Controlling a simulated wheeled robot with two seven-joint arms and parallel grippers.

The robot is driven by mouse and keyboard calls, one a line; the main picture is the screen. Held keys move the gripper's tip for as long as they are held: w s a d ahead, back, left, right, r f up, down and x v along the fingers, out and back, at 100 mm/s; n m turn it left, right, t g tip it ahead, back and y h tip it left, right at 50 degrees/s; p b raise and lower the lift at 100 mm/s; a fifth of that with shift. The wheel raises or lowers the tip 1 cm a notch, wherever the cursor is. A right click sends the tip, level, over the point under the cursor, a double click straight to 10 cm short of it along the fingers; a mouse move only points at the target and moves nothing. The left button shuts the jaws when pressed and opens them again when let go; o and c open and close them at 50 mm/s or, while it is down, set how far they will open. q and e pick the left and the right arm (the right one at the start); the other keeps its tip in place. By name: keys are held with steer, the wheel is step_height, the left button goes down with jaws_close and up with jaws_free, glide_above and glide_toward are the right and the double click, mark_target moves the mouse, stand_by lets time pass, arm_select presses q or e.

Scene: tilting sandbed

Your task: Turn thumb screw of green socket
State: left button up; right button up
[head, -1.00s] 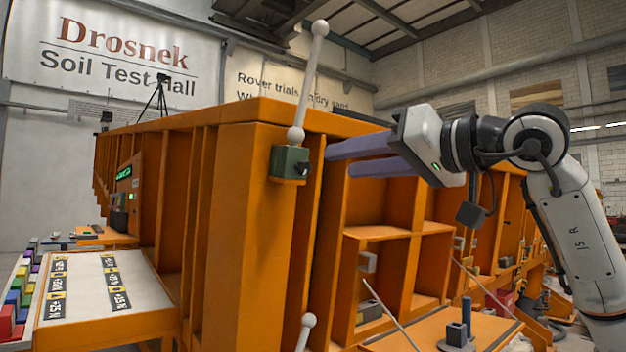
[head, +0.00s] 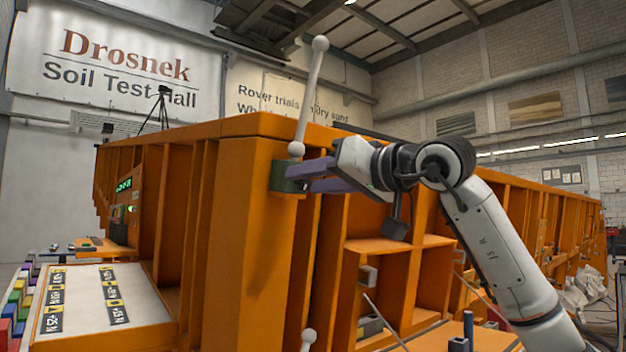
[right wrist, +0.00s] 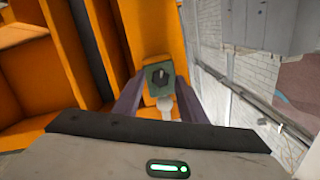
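The green socket (head: 280,179) is a small dark green block on the corner post of the orange sandbed. A white rod (head: 310,95) with ball ends rises from it, leaning slightly. My right gripper (head: 299,177) is open at the socket, its two purple fingers reaching in from the right and hiding part of it. In the right wrist view, the socket's face (right wrist: 153,70) shows the dark thumb screw (right wrist: 162,78) between and just beyond the fingertips. I cannot tell whether the fingers touch it. My left gripper is not in view.
The orange sandbed (head: 235,230) with its ribs and open compartments fills the middle. A second white ball end (head: 308,337) shows low in front. A pale board with labelled strips (head: 145,300) lies at lower left. Free air lies right of the rod, above the sandbed.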

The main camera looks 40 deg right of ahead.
steer(key=c, duration=1)
steer(key=shift+o, duration=0.2)
